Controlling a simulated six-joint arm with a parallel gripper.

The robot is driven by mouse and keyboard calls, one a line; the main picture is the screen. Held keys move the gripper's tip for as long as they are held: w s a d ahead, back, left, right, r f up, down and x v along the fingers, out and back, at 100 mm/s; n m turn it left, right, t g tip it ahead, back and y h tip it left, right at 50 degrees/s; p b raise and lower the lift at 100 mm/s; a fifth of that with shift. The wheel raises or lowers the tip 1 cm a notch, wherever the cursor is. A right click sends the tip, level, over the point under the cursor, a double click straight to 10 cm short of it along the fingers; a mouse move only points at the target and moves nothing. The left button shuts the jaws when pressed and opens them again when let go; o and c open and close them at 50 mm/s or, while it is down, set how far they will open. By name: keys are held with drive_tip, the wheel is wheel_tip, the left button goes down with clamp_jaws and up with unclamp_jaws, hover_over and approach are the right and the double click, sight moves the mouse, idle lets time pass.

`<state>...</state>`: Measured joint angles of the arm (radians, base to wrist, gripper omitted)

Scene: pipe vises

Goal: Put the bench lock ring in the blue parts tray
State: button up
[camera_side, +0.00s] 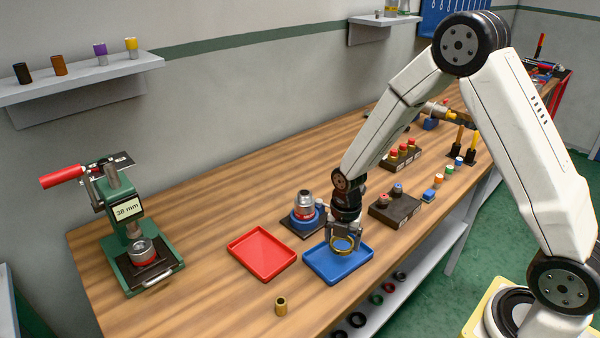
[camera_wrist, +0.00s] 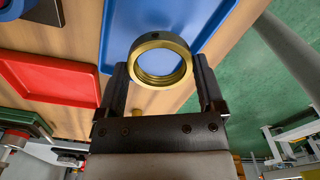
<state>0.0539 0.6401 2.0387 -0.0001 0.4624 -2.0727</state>
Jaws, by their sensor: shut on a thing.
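The lock ring (camera_side: 342,245) is a brass-coloured ring, held upright between the fingers of my gripper (camera_side: 343,234). In the wrist view the ring (camera_wrist: 160,80) sits between the two dark fingertips of my gripper (camera_wrist: 160,79), with its hole facing the camera. The blue parts tray (camera_side: 319,274) lies on the wooden bench directly below the ring in the side view. In the wrist view the blue tray (camera_wrist: 185,16) shows behind the ring. I cannot tell whether the ring touches the tray floor.
A red tray (camera_side: 262,254) lies just left of the blue tray. A vise with a silver fitting (camera_side: 304,207) stands behind. A dark block (camera_side: 395,210) stands to the right, and a small brass piece (camera_side: 281,306) in front. A green press (camera_side: 135,235) stands far left.

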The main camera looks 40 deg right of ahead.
sight(338, 257)
drive_tip(key=shift+w+f, duration=0.15)
drive_tip(key=shift+f, duration=0.1)
drive_tip(key=shift+w+f, duration=0.25)
drive_tip(key=shift+f, duration=1.5)
drive_tip(key=shift+f, duration=0.15)
drive_tip(key=o, duration=1.1)
drive_tip(key=shift+o, duration=0.2)
wheel_tip(338, 257, up, 12)
drive_tip(key=shift+r, duration=0.2)
